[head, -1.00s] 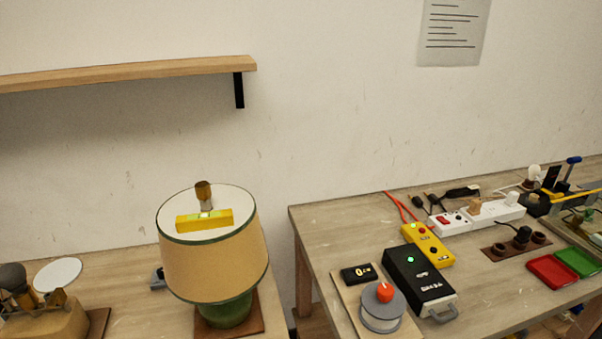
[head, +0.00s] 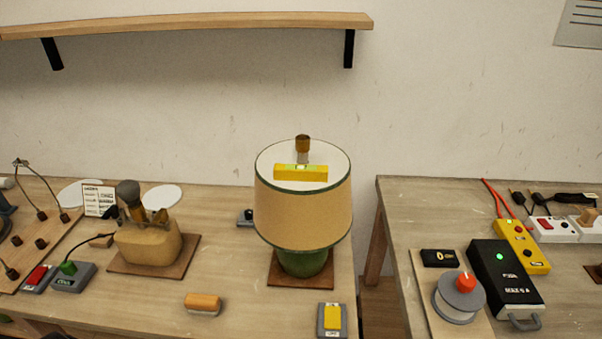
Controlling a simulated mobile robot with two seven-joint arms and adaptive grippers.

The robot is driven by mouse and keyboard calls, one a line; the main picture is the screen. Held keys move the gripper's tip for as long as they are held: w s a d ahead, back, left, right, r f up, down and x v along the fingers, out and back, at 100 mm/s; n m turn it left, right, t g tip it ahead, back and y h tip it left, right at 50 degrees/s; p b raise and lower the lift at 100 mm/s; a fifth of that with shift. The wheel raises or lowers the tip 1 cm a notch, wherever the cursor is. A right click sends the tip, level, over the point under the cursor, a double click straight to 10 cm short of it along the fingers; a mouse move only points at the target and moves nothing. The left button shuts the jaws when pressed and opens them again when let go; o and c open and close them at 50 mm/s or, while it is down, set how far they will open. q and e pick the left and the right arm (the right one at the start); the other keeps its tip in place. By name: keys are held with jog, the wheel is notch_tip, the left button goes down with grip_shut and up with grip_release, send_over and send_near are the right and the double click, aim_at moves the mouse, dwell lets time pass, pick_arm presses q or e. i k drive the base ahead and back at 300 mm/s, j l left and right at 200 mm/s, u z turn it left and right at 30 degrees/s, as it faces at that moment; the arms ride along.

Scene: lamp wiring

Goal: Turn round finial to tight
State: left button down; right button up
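A brown round finial (head: 303,143) stands upright on top of the lamp, at the middle of the shade's white top. The lampshade (head: 302,215) is tan with dark green trim. It sits on a green lamp base (head: 303,262) that stands on a brown square board (head: 287,281). A yellow spirit level (head: 301,173) lies across the shade's top, just in front of the finial. How tight the finial is cannot be seen. Neither of my grippers is in view.
Left of the lamp, a tan block-like lamp body (head: 148,243) stands on a board. An orange-handled tool (head: 203,302) and a yellow rocker switch (head: 332,317) lie in front. A wooden shelf (head: 190,23) hangs above. A second table (head: 412,215) with a black box (head: 500,275) stands right, across a gap.

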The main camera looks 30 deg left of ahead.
aim_at(302, 140)
jog(key=u, duration=0.95)
jog(key=i+j+z, duration=0.1)
jog(key=i, duration=0.15)
